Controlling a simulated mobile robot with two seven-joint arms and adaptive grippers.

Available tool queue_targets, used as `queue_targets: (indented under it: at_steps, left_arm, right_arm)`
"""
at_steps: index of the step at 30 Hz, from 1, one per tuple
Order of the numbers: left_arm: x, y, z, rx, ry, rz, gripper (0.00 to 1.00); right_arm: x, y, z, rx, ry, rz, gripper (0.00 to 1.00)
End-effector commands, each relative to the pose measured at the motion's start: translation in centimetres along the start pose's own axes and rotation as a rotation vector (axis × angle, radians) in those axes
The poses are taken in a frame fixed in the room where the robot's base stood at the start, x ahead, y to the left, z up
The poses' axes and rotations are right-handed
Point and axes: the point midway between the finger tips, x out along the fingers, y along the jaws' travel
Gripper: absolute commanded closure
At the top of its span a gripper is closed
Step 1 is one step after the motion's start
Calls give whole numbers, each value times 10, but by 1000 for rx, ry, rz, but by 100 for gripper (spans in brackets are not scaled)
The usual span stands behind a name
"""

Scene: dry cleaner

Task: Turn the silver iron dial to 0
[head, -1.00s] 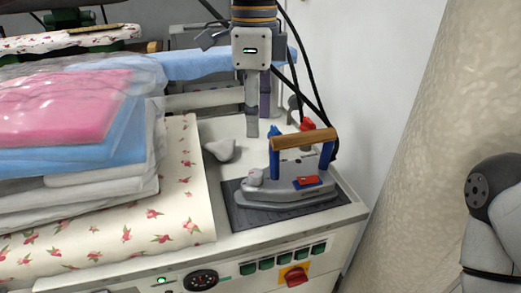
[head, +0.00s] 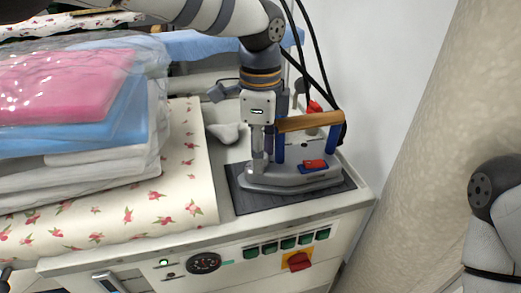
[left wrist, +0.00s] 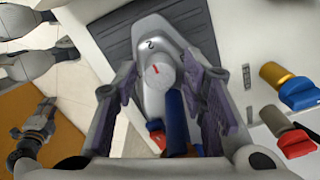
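The silver iron (head: 290,180) rests on a dark mat (head: 247,203) on the white station, with a wooden handle (head: 310,121) on blue posts. Its round grey dial (left wrist: 159,73) shows in the left wrist view, with a red mark roughly toward a "2" printed on the body. The "0" is not seen. My left gripper (left wrist: 160,90) is open, pointing down over the dial, with a finger on each side and visible gaps. In the head view the left gripper (head: 262,163) hides most of the dial. What looks like my right gripper (left wrist: 38,127) is small in the left wrist view.
Bagged folded clothes (head: 75,110) lie on floral cloth (head: 130,215) left of the iron. A grey lump (head: 226,132) sits behind the mat. Black cables hang behind. Red and blue valve handles (left wrist: 299,94) stand beside the iron. The front panel has a red switch (head: 298,262).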

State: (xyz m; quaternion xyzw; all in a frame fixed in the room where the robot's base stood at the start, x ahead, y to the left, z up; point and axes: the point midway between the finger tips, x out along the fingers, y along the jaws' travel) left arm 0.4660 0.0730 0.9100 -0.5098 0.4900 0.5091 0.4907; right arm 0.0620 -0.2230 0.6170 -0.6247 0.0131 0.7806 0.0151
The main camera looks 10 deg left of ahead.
Motion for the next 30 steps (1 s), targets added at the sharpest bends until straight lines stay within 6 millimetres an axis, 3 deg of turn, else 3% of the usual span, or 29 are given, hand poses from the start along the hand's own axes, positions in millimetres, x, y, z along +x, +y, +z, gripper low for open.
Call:
queue_targets:
  at_steps: [1, 4, 17, 30]
  left_arm:
    - [0, 0, 0, 0, 0, 0, 80]
    - [0, 0, 0, 0, 0, 0, 100]
    - [-1, 1, 0, -40, -2, 0, 100]
    - [-2, 1, 0, -380, -3, 0, 100]
  right_arm:
    - [0, 0, 0, 0, 0, 0, 68]
    - [0, 0, 0, 0, 0, 0, 68]
    - [-3, 0, -2, 0, 11, 0, 68]
    - [-20, -1, -14, 0, 66, -3, 68]
